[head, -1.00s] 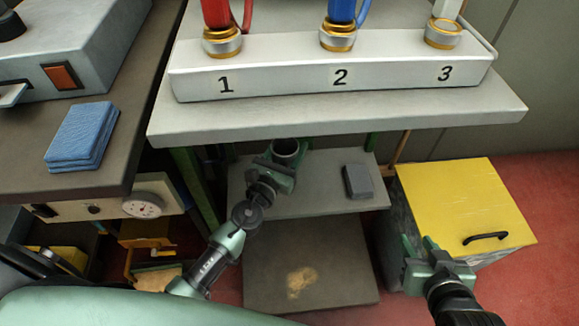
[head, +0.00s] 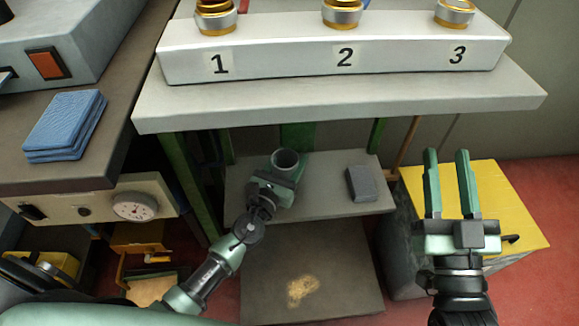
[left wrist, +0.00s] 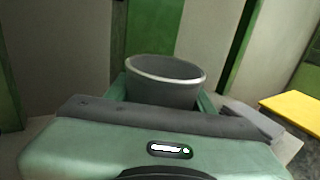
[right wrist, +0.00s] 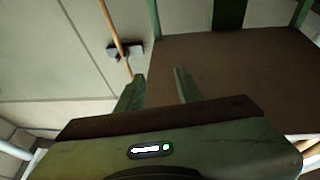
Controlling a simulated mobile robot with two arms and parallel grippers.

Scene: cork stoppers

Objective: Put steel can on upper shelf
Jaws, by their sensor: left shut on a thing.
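The steel can (head: 286,158) is a grey open-topped cylinder, upright at the left part of the upper shelf (head: 325,205) under the bench top. My left gripper (head: 283,170) is shut on the can, which also shows between its fingers in the left wrist view (left wrist: 165,80). Whether the can's base touches the shelf is hidden by the gripper. My right gripper (head: 448,180) is open and empty, raised over the yellow-lidded box; its parted fingers also show in the right wrist view (right wrist: 158,92).
A grey block (head: 360,185) lies on the same shelf to the right. A lower shelf (head: 345,270) bears a tan patch. The bench top (head: 350,100) overhangs the shelf, with green legs (head: 192,185) beside it. The yellow-lidded box (head: 510,200) stands at right.

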